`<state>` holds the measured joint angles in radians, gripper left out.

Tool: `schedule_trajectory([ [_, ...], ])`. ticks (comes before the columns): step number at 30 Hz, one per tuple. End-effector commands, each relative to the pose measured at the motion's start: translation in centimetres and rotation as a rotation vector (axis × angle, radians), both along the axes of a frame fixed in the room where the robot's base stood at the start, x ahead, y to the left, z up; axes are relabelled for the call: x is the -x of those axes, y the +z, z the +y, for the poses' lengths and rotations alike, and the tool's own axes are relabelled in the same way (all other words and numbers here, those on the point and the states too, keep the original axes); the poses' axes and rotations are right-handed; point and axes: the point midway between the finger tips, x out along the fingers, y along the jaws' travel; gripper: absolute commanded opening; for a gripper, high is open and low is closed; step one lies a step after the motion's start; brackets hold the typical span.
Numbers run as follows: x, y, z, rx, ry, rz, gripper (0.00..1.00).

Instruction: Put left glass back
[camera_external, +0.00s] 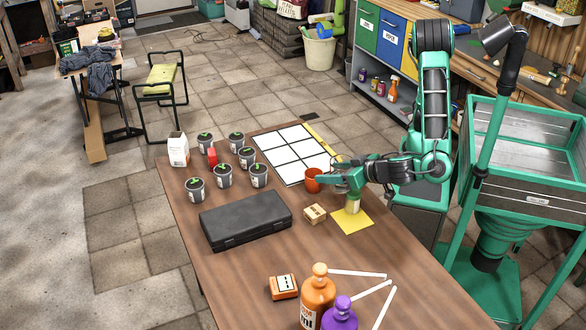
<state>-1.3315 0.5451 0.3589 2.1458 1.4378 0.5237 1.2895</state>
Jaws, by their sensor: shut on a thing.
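I cannot tell whether the glass touches the sheet.
Left of the sheet lie a small cardboard box (315,215) and a black case (246,220). A white grid board (293,152) and several potted seedlings (223,176) are behind. Orange (318,298) and purple (340,316) bottles stand in front.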

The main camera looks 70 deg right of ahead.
Motion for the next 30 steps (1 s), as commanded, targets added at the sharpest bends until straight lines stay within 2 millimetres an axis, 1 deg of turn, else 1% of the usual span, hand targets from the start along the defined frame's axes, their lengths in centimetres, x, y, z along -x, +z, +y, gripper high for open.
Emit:
schedule_trajectory([
  [7,0.1,0.2,0.0,0.008,0.000,-0.016,0.19],
  [10,0.1,0.7,0.1,0.006,0.000,-0.017,0.19],
  [21,0.1,5.5,0.1,0.005,0.000,-0.016,0.19],
  [28,0.1,7.6,0.1,0.004,0.000,-0.016,0.19],
  [30,-0.1,7.3,0.6,0.008,0.030,-0.014,0.19],
])
